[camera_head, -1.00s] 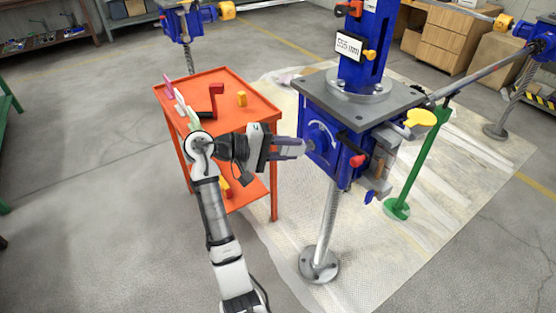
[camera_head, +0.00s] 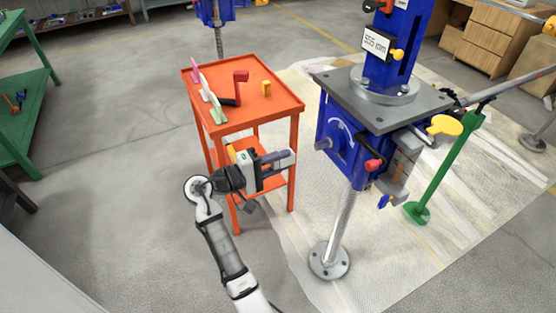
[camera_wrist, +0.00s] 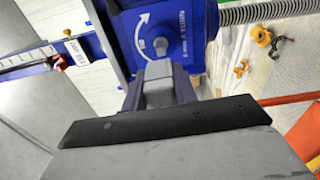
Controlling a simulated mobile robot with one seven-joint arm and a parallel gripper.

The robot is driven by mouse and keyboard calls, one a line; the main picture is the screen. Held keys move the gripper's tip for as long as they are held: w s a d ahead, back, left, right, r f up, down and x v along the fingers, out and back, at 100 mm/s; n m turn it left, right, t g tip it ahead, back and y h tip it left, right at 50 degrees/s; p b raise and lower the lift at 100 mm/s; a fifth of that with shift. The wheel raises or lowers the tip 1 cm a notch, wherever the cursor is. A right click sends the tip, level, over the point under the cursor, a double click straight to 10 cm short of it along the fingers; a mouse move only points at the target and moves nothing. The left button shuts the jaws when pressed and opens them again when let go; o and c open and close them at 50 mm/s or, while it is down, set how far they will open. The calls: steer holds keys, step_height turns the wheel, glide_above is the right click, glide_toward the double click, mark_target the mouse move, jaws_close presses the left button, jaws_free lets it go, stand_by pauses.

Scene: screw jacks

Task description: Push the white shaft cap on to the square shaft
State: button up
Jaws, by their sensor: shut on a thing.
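The blue screw jack (camera_head: 340,150) has a short grey square shaft (camera_head: 323,144) sticking out of its near face. The shaft also shows in the wrist view (camera_wrist: 161,44), just ahead of my fingers, beside a white curved arrow. My gripper (camera_head: 290,160) points right towards the jack, with a visible gap between its tips and the shaft. In the wrist view, its fingers (camera_wrist: 158,82) are shut on a pale grey-white piece, the shaft cap (camera_wrist: 158,70). The cap appears just below the shaft there, apart from it.
The jack's round foot (camera_head: 328,261) stands on the pale floor sheet. Open floor lies to the left.

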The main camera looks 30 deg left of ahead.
mark_target(316, 148)
steer(key=shift+x, duration=2.65)
steer(key=shift+p+x, duration=0.65)
steer(key=shift+x, duration=1.95)
steer(key=o, duration=1)
steer(key=b+v, duration=0.4)
steer(key=v, duration=0.9)
steer(key=shift+s+a, duration=0.3)
